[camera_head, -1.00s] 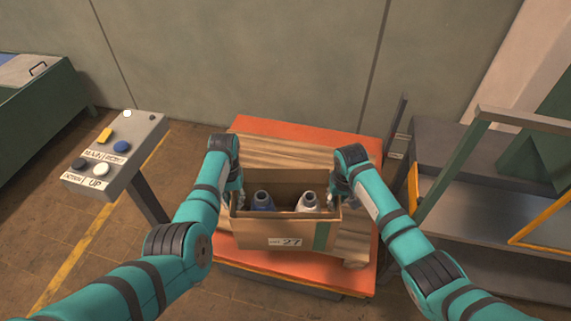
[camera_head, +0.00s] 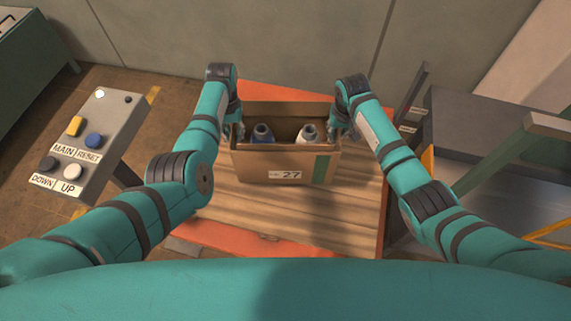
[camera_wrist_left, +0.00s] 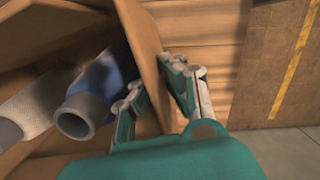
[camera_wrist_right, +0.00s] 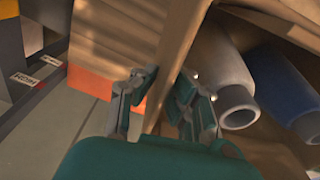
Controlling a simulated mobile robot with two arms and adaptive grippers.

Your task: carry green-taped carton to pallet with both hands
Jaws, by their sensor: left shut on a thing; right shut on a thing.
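The open carton (camera_head: 262,161) has a green tape strip (camera_head: 321,168) and a label reading 27 on its near side. It holds a blue bottle (camera_head: 262,134) and a white bottle (camera_head: 307,134). My left gripper (camera_wrist_left: 160,88) is shut on the carton's left wall. My right gripper (camera_wrist_right: 160,90) is shut on the right wall. In the head view, the carton is over the wooden boards of the pallet (camera_head: 250,205), which has orange edges. I cannot tell whether the carton touches the boards.
A control post (camera_head: 92,140) with MAIN, RESET, DOWN and UP buttons stands at the left. A grey and green metal frame (camera_head: 480,150) stands close on the right. A wall (camera_head: 300,40) closes off the back.

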